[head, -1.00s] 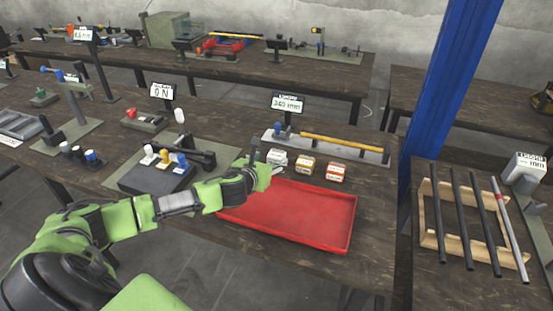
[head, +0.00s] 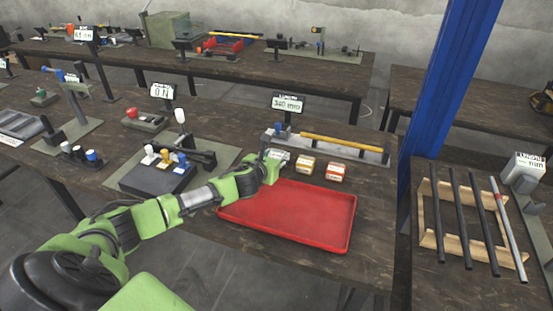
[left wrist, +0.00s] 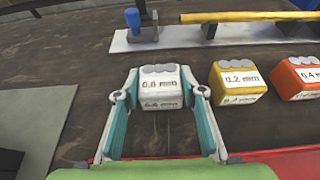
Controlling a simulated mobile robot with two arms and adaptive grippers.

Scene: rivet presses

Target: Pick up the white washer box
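The white washer box (left wrist: 160,87), labelled "0.8 mm" as far as I can read, stands on the table. In the left wrist view it is at the far end of my left gripper (left wrist: 160,98), between the two fingertips. The fingers are spread, with a small dark gap showing beside the box. In the head view the left gripper (head: 272,160) reaches over the back left corner of the red tray and hides part of the white box (head: 281,155). My right gripper does not show.
A yellow washer box (left wrist: 238,83) and an orange-red one (left wrist: 296,78) stand to the right of the white box. The red tray (head: 290,213) lies in front. Behind is a fixture with a yellow rod (head: 335,142). A black block (head: 155,178) stands to the left.

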